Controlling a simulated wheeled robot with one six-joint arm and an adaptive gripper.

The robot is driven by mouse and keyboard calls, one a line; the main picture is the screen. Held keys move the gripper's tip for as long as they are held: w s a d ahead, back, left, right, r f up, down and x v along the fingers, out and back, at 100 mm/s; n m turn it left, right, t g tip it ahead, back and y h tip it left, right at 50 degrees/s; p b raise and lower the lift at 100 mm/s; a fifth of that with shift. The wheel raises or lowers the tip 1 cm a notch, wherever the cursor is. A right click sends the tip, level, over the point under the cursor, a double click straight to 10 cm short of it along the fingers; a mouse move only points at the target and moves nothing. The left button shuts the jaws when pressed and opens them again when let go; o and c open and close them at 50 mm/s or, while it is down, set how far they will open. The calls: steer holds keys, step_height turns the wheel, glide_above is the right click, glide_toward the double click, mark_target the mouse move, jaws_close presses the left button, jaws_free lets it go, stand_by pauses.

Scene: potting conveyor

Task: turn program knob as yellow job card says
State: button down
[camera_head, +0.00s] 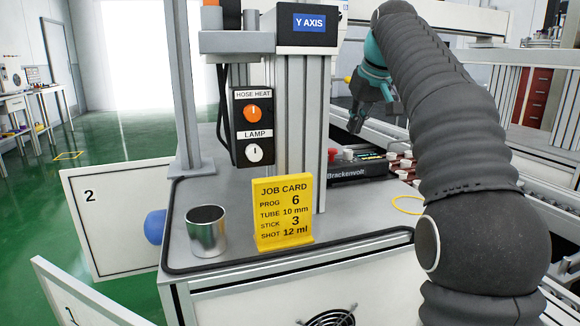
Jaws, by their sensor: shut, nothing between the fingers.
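The yellow job card (283,212) stands upright on the grey bench top. It reads PROG 6, TUBE 10 mm, STICK 3, SHOT 12 ml. No knob labelled for the program can be made out. A black box on the post carries an orange HOSE HEAT knob (253,113) and a white LAMP knob (254,153). A dark Brackenvolt unit (352,171) sits behind the card, with a red part and small display on top, too small to read. My gripper (355,124) is shut and empty, above and behind that unit, apart from it.
A metal cup (207,232) stands left of the card. A yellow ring (408,204) lies to its right. The grey post (299,130) with the Y AXIS sign rises behind the card. White-capped items (402,162) line the conveyor at right. Bench top between cup and card is clear.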

mark_target(347, 159)
steer(key=shift+d+f+b, duration=0.25)
steer(key=shift+f+b, duration=0.25)
steer(key=shift+f, duration=0.55)
steer(key=shift+d+f+b, duration=0.2)
steer(key=shift+f+b, duration=0.25)
steer(key=shift+f, duration=0.55)
steer(key=shift+d+f+b, duration=0.25)
steer(key=shift+f+b, duration=0.25)
steer(key=shift+f, duration=0.55)
steer(key=shift+w+a+p, duration=0.35)
steer(key=shift+w+p, duration=0.2)
steer(key=shift+p, duration=0.05)
steer(key=shift+s+a+p, duration=0.15)
steer(key=shift+a+p, duration=0.1)
steer(key=shift+p, duration=0.6)
steer(key=shift+a, duration=0.35)
